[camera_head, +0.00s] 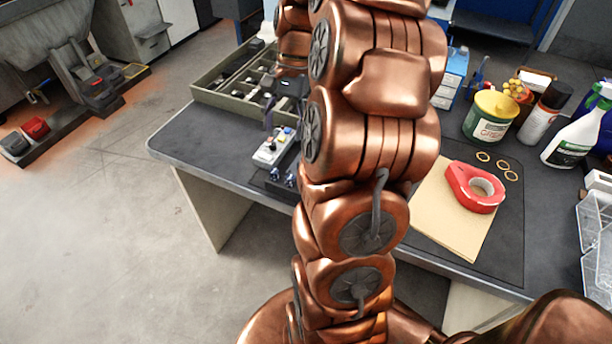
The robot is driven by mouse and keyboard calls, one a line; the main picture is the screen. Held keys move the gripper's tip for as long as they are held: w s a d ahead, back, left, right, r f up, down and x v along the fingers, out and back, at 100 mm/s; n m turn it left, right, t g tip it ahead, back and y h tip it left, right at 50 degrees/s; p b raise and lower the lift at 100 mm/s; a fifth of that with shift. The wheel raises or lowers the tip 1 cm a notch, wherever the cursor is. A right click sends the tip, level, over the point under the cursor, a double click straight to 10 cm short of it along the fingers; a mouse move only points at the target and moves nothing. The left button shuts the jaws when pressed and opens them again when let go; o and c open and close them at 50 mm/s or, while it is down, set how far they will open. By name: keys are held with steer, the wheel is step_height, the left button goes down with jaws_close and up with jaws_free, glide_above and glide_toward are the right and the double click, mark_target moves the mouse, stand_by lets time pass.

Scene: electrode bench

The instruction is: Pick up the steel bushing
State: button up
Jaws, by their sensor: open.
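I cannot make out the steel bushing for certain. Small metallic parts lie in the compartments of a grey-green divided tray (215,91) at the back left of the bench, too small to tell apart. My copper arm crosses the middle of the view and hides part of the tray and bench. My gripper (279,108), dark and partly hidden by the arm, points down at the tray's right front side. It is open, and I see nothing held in it.
A white power strip (272,148) lies in front of the tray. At right are a red tape roll (474,188) on a brown envelope (450,228), several brass-coloured rings (503,165), a grease tub (490,117) and a spray bottle (575,130). The bench's left corner is clear.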

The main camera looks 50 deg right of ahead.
steer(key=d+f+m+b, duration=0.1)
steer(key=d+f, duration=0.1)
steer(key=d, duration=0.1)
steer(key=d+f+m+b, duration=0.1)
steer(key=d+f, duration=0.1)
steer(key=d, duration=0.1)
steer(key=d+f+m+b, duration=0.1)
steer(key=d+f, duration=0.1)
steer(key=d, duration=0.1)
steer(key=shift+s+f+m+t+y, duration=0.25)
steer(key=shift+s+m+t+y, duration=0.05)
steer(key=shift+s+m+t, duration=0.1)
steer(key=shift+p+x, duration=0.3)
steer(key=shift+x, duration=3.5)
jaws_close()
